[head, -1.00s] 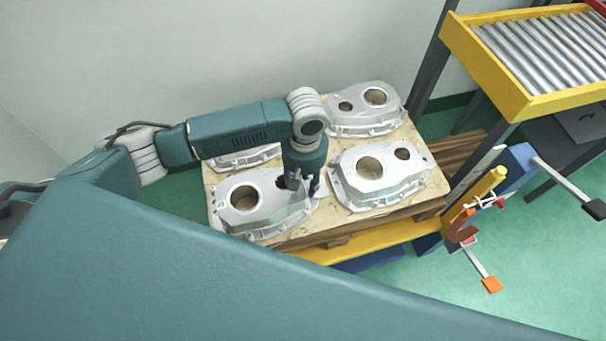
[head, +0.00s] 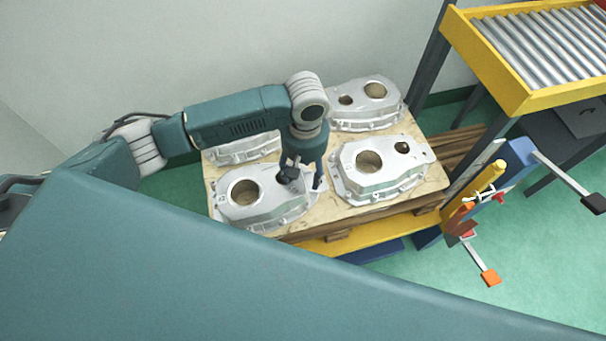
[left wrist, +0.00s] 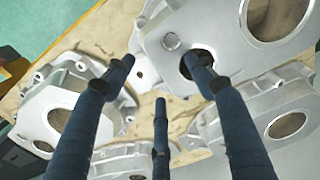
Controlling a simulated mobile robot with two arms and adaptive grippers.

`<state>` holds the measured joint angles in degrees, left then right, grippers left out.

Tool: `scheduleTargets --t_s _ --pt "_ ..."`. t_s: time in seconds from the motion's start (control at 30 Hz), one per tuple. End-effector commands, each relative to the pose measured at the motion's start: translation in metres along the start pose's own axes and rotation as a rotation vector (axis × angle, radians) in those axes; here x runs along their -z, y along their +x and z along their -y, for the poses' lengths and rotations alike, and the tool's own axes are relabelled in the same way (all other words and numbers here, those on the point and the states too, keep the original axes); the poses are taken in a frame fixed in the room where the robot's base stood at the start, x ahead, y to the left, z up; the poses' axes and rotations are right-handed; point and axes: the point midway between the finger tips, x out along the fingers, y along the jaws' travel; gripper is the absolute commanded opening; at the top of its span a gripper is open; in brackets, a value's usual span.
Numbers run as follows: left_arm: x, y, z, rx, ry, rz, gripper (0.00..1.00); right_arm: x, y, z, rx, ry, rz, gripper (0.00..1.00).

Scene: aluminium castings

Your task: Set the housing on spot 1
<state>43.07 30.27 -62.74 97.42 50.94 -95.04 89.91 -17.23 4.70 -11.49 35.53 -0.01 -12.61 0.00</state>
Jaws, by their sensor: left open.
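Several silver cast housings sit on a pallet. The front left housing (head: 262,212) has a large round hole; its smaller hole is hidden by my left gripper (head: 303,182). The others are the front right housing (head: 398,178), the back right housing (head: 365,118) and the partly hidden back left housing (head: 243,152). My left gripper is open, pointing down at the right end of the front left housing. In the left wrist view, its three spread fingers (left wrist: 158,68) hold nothing; one fingertip overlaps the small hole of a housing (left wrist: 215,40). Contact cannot be told. Spot 1 cannot be made out.
The pallet's wooden top (head: 330,215) is bare between the housings. A yellow-framed roller conveyor (head: 535,95) stands at the upper right. A blue post with clamps (head: 470,215) stands right of the pallet. My own teal arm covers the lower left.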

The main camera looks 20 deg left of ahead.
Motion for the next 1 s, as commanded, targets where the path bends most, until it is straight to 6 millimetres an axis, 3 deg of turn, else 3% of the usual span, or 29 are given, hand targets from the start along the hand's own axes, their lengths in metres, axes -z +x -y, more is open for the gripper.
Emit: scheduleTargets --t_s 0.2,0.4,0.6,1.0 --pt "0.0 -0.05 -0.001 -0.004 0.001 -0.001 0.55 0.0 -0.003 0.0 0.0 0.0 0.0 0.39" --pt "0.0 -0.082 -0.001 -0.002 0.0 0.0 0.55 0.001 -0.004 0.0 0.0 0.0 0.0 0.39" --pt "0.0 -0.094 -0.001 0.0 -0.001 0.0 0.55 0.001 -0.005 0.001 0.001 0.001 -0.001 0.39" --pt "0.0 -0.094 -0.001 0.0 -0.001 0.001 0.55 0.002 -0.005 0.003 0.003 0.002 -0.001 0.39"
